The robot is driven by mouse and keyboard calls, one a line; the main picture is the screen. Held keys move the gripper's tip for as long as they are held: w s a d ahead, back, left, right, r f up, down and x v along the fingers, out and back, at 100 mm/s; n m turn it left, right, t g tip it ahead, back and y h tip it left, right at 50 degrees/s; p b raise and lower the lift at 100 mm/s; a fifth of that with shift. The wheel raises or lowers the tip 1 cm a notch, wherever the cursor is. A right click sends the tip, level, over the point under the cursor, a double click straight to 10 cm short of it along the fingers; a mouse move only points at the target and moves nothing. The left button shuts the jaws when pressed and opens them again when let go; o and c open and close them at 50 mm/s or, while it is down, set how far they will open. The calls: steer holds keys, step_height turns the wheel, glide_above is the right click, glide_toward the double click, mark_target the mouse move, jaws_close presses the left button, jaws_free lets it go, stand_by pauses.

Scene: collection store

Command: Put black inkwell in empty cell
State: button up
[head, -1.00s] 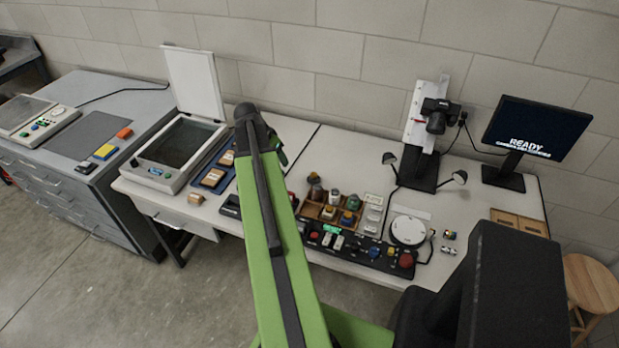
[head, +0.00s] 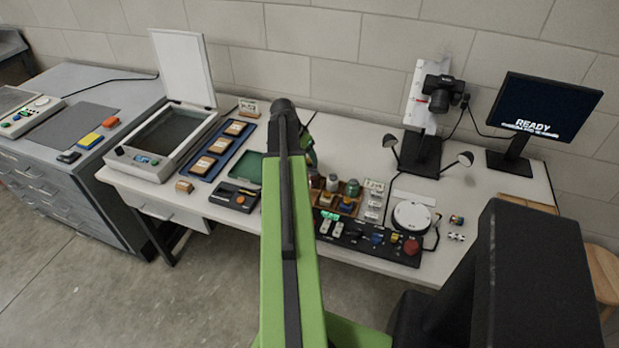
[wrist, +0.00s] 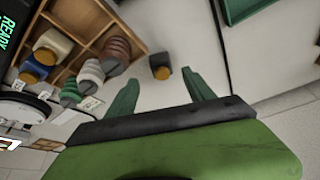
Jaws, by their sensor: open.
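The black inkwell (wrist: 161,67), a small dark block-like thing with an amber end, stands on the white table outside the wooden tray, in the wrist view. My gripper (wrist: 160,77) is open and empty; its two green fingers point toward the inkwell, which appears between the fingertips. Contact cannot be told. The wooden tray (wrist: 133,31) has divided cells; blue, white and brown bottles stand in or over some, and bare cells show at its top. In the head view the tray (head: 357,213) shows right of my arm, which hides its left part, the inkwell and most of the gripper.
A black control panel (head: 350,236) lies in front of the tray, with a round white dial plate (head: 412,214) at its right. A camera stand (head: 420,150) and monitor (head: 540,105) are behind. A green tray (wrist: 240,9) lies beyond clear table at the right of the wrist view.

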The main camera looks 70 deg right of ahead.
mark_target(309, 161)
steer(key=shift+d+f, duration=0.15)
steer(key=shift+f, duration=0.2)
steer(key=b+x, duration=0.4)
steer(key=x, duration=0.1)
steer(key=shift+f+b, duration=0.2)
steer(key=shift+b, duration=0.2)
steer(key=shift+r, duration=0.2)
jaws_close()
